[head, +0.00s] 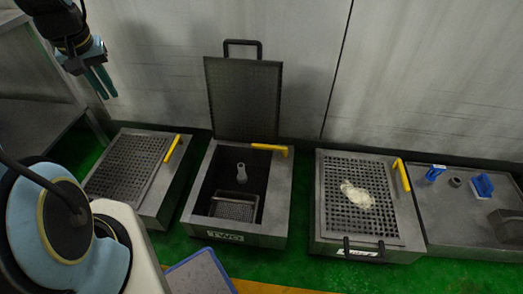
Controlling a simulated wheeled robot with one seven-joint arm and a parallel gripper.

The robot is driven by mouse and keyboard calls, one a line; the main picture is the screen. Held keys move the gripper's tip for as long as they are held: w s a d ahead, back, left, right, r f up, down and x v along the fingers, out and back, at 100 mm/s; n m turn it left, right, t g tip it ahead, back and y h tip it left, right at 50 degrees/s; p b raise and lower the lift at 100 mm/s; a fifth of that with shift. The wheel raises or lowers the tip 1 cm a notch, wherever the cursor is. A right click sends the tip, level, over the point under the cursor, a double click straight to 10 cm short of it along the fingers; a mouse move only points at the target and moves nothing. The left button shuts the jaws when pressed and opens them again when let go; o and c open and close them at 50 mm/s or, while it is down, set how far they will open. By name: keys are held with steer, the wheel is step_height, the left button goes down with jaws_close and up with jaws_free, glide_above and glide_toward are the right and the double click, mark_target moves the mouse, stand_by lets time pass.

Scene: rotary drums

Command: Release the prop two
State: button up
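The drum box marked TWO (213,238) stands in the middle, with its dark mesh lid (243,98) upright against the wall and a black handle on the lid's top edge. A yellow prop (268,148) lies across the box's back right corner, near the foot of the lid. Inside the box are a pale upright bottle-like piece (241,173) and a metal basket (235,208). My gripper (99,82) hangs at the upper left, away from the box and pointing down. Its teal fingers look close together and hold nothing visible; the gap is too small to judge.
A closed grated box (128,165) with a yellow prop stands left. Another closed box (335,237) stands right, with a pale lump (357,194) on its grate. Far right is a low bench (450,220) with blue holders (482,186). A grey-topped item (198,275) lies in front. Green floor shows between boxes.

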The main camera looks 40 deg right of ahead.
steer(key=shift+m+t+h, duration=0.4)
steer(key=shift+m+t, duration=0.1)
steer(key=shift+m, duration=0.3)
steer(key=w+d+f+b, duration=0.2)
steer(key=d+f+b, duration=0.1)
steer(key=f, duration=0.1)
steer(key=w+d+f+b, duration=0.2)
steer(key=d+f+b, duration=0.1)
steer(key=d+f, duration=0.1)
steer(key=w+d+f+b, duration=0.2)
steer(key=d+f+b, duration=0.2)
steer(key=f, duration=0.2)
steer(key=shift+w, duration=0.4)
jaws_close()
steer(key=d+f+m+t+h+b, duration=0.2)
steer(key=d+f+m+h+b, duration=0.1)
steer(key=d+f+b, duration=2.2)
steer(key=d+f+m, duration=0.1)
steer(key=d+f, duration=0.8)
steer(key=f, duration=0.1)
steer(key=shift+s+d+m+h, duration=0.15)
steer(key=shift+d+m+h, duration=0.15)
steer(key=shift+d+h, duration=0.1)
steer(key=b+x, duration=0.5)
steer(key=x, duration=0.5)
steer(key=shift+a, duration=0.15)
